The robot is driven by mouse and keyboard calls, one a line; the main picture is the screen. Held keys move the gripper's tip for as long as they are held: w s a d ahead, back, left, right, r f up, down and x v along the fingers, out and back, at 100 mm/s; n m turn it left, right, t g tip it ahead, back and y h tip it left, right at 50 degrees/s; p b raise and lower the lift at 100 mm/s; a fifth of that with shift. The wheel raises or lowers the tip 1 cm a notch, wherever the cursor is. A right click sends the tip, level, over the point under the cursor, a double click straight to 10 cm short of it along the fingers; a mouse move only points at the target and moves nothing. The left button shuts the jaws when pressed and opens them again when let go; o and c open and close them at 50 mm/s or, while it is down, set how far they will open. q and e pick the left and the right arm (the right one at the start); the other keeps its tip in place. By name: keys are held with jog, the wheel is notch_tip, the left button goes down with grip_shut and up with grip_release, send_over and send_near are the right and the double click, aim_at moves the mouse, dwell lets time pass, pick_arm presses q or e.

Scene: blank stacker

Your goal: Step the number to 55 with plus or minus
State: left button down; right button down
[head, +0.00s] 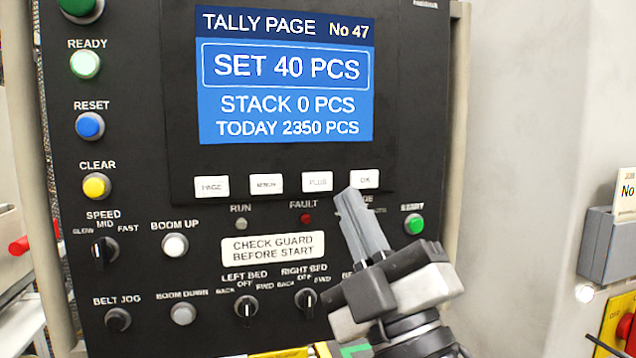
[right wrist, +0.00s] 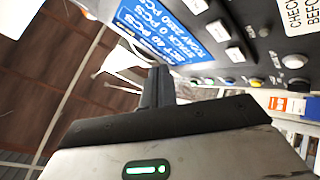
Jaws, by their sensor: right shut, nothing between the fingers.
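The screen (head: 285,75) reads TALLY PAGE No 47, SET 40 PCS, STACK 0 PCS, TODAY 2350 PCS. Below it is a row of white keys: PAGE (head: 212,187), MINUS (head: 266,184), PLUS (head: 317,181) and OK (head: 364,179). My right gripper (head: 350,198) is shut and empty, its fingertips in front of the panel just below and between the PLUS and OK keys. I cannot tell whether it touches the panel. In the right wrist view, the closed fingers (right wrist: 158,80) point toward the panel, with the screen (right wrist: 170,30) beyond. My left gripper is not in view.
A grey holder (head: 606,246) with a card is at the right.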

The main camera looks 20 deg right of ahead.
aim_at(327, 195)
jog(key=shift+w, duration=0.15)
jog(key=shift+w+d+b, duration=0.15)
jog(key=shift+w+b, duration=0.3)
jog(key=shift+w, duration=3.85)
jog(key=shift+w, duration=0.1)
jog(key=shift+w, duration=0.35)
jog(key=shift+w, duration=0.35)
jog(key=shift+s, duration=0.8)
jog(key=shift+s+p, duration=0.45)
jog(key=shift+s, duration=2.05)
